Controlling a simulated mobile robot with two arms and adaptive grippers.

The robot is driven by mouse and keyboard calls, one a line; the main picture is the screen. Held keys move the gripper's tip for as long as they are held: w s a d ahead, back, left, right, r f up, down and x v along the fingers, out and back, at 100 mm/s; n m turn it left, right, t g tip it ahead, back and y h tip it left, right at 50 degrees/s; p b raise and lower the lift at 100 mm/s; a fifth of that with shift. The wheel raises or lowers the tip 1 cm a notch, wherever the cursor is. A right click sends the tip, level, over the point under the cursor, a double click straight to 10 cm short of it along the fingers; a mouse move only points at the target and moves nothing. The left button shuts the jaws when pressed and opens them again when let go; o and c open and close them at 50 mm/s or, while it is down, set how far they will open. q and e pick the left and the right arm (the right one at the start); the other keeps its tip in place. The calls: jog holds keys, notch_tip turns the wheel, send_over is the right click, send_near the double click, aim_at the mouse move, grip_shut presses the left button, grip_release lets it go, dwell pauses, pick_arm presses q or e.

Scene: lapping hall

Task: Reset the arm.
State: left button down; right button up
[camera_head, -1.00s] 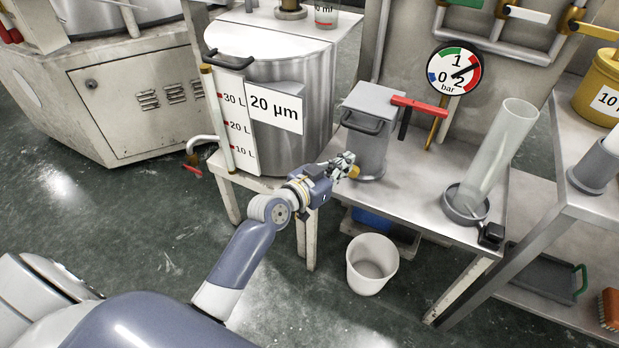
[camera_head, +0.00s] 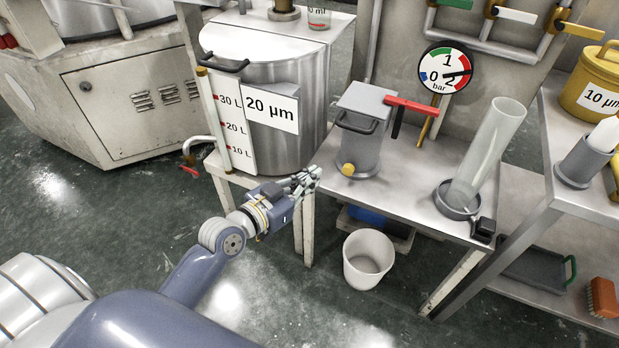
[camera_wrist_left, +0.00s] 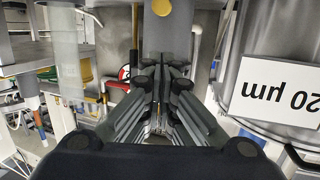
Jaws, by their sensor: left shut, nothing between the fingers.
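My left gripper (camera_head: 308,180) is shut and empty in the head view. It is in front of the metal bench, between the steel tank (camera_head: 287,125) marked 20 µm and the grey box-shaped vessel (camera_head: 362,140) with a yellow knob (camera_head: 347,169). It is apart from the knob. In the left wrist view the closed fingers (camera_wrist_left: 160,80) point away from the camera, with the yellow knob (camera_wrist_left: 162,8) at the top edge. My right gripper shows in neither view.
A white bucket (camera_head: 368,262) stands on the floor under the bench (camera_head: 410,195). A clear tube (camera_head: 488,150) leans in a grey cup on the bench. A gauge (camera_head: 445,68) is behind. The right shelf holds a yellow pail (camera_head: 590,85). Open floor lies around my arm.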

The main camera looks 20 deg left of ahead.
pick_arm(q)
jog(key=shift+f, duration=0.1)
dwell(0.3)
